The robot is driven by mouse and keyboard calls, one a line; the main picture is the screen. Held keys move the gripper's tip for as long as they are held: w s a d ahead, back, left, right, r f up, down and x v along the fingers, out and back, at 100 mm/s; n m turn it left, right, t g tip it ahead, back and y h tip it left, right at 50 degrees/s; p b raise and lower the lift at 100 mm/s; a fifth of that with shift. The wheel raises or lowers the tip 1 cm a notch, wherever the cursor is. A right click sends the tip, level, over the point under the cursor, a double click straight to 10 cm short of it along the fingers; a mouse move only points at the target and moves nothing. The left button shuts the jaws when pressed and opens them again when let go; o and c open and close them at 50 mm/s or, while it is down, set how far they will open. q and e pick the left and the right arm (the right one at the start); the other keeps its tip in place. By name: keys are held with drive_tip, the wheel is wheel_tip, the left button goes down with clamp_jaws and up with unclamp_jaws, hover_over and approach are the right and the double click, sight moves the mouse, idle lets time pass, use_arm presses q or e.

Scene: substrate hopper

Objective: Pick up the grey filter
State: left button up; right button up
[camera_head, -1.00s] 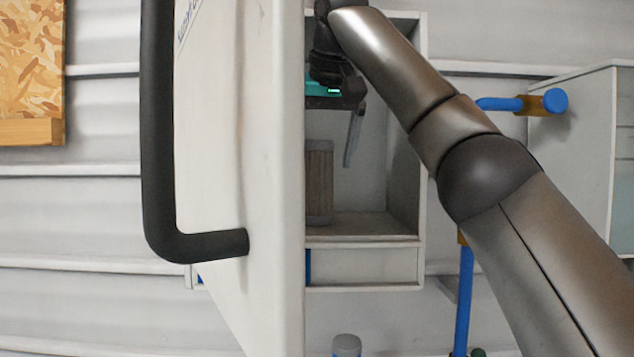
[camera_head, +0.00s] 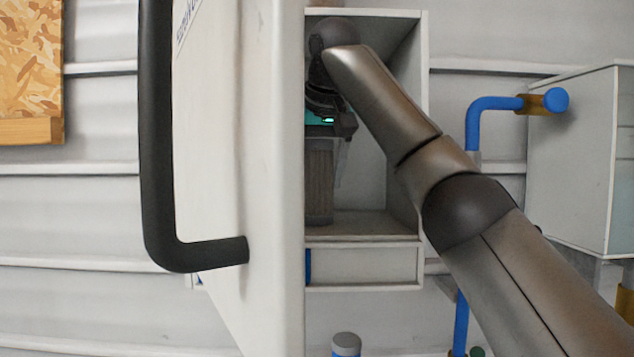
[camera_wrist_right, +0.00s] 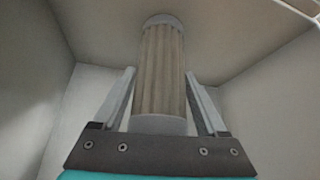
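The grey filter (camera_head: 319,185) is a pleated brownish-grey cylinder with pale grey end caps. It stands upright on the floor of the white cabinet in the head view, partly hidden by the open door. In the right wrist view the filter (camera_wrist_right: 162,75) lies between the two fingers of my right gripper (camera_wrist_right: 162,98). In the head view my right gripper (camera_head: 333,150) reaches into the cabinet from above, around the filter's upper part. My left gripper is not in view.
The open white door (camera_head: 250,180) with its black handle (camera_head: 158,150) stands left of my right arm. Blue pipes (camera_head: 472,125) and a grey box (camera_head: 570,160) are at the right.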

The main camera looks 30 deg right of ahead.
drive_tip(key=c, duration=1)
drive_tip(key=shift+c, duration=0.7)
drive_tip(key=shift+r, duration=0.15)
